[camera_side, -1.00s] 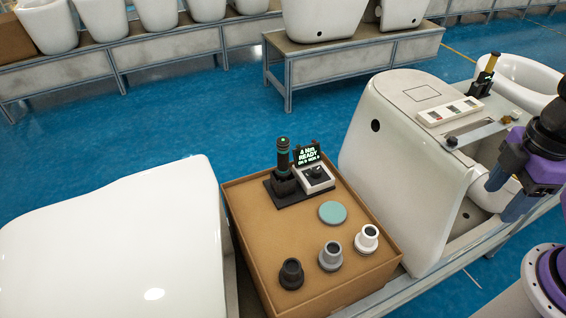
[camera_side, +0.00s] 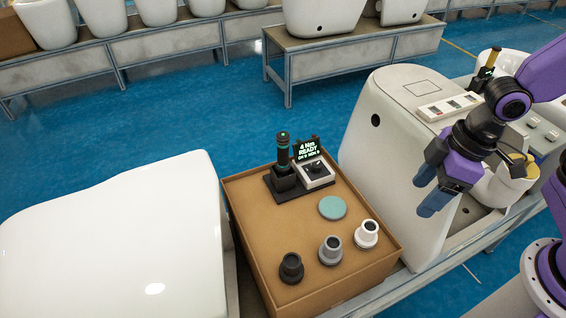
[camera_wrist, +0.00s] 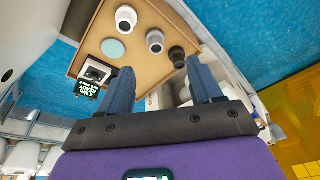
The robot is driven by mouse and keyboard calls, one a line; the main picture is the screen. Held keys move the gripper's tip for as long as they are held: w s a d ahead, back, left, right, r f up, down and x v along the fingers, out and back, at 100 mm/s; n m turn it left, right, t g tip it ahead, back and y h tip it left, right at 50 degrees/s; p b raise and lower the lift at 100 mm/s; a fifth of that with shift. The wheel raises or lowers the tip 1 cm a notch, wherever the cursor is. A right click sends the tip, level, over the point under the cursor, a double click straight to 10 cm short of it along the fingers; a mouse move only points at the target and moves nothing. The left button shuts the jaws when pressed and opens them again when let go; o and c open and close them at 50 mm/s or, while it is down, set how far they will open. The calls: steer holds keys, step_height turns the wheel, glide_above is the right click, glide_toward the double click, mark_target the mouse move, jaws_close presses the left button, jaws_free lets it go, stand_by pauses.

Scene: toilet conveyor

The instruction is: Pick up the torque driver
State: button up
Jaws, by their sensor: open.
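The torque driver (camera_side: 283,150) is black with green bands and stands upright in a black holder at the back of the brown box top (camera_side: 277,228). My gripper (camera_side: 430,200) is right of the box in the side view, in front of the white toilet, well apart from the driver. In the wrist view my gripper (camera_wrist: 160,85) shows two blue fingers spread apart with nothing between them. I cannot make out the driver in the wrist view.
Beside the driver is a unit with a lit "READY" display (camera_side: 307,150). A teal disc (camera_side: 332,207) and black (camera_side: 291,268), grey (camera_side: 330,250) and white (camera_side: 367,233) round parts sit on the box. A white toilet (camera_side: 395,165) stands to the right.

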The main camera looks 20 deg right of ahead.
steer(key=w+a+f+m+t+y, duration=0.1)
steer(key=w+a+f+m+t, duration=0.1)
steer(key=w+a+f, duration=0.5)
steer(key=m+t, duration=0.6)
steer(key=t, duration=0.4)
glide_toward(287, 161)
steer(key=shift+h, duration=0.3)
steer(key=x, duration=0.8)
steer(key=shift+w+r, duration=0.3)
steer(key=shift+r, duration=0.05)
steer(key=shift+w+a+f, duration=0.35)
steer(key=shift+w+f, duration=0.1)
steer(key=shift+w, duration=0.25)
steer(key=shift+w+a+f, duration=0.3)
steer(key=shift+w+f, duration=0.15)
steer(key=shift+w, duration=0.25)
steer(key=shift+x, duration=0.95)
steer(key=shift+s, duration=0.1)
steer(key=c, duration=1.1)
steer(key=shift+r, duration=0.1)
